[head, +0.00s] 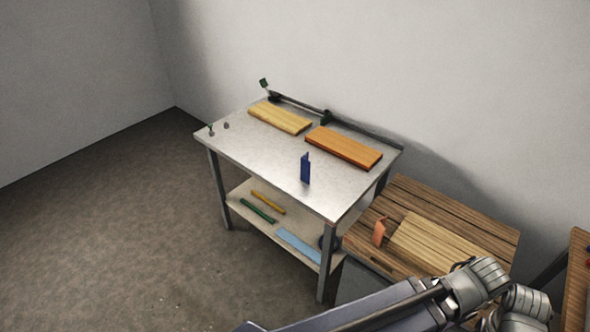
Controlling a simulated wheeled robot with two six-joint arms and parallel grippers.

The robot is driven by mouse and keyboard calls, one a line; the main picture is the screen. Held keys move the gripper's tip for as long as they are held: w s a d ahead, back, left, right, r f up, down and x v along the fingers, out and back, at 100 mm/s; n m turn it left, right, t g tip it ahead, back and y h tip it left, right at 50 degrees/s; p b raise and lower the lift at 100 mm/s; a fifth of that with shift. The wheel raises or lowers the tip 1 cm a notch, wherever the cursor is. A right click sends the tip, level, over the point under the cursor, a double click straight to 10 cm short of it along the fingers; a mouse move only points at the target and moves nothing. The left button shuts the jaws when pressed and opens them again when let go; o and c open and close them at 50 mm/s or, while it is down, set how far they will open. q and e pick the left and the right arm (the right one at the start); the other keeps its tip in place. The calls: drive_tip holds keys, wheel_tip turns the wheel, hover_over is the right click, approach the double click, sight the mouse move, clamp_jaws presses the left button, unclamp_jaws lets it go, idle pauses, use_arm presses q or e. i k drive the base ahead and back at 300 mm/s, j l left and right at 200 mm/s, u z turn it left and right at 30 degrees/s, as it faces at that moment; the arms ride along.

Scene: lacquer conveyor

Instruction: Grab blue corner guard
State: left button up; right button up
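The blue corner guard (305,169) stands upright on the metal-topped table (240,149), near the middle of its front half. It is a small dark blue angled piece, and nothing touches it. Part of one of my arms shows at the bottom right, well below and right of the guard. Neither gripper's fingers can be seen in the head view.
A pale board (280,118) and an orange-brown board (344,148) lie behind the guard. An orange corner guard (379,232) stands beside a light board (450,252) on the wooden table (492,222) at right. The floor (110,240) at left is clear.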

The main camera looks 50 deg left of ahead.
sight(305, 164)
drive_tip(key=u, duration=1.7)
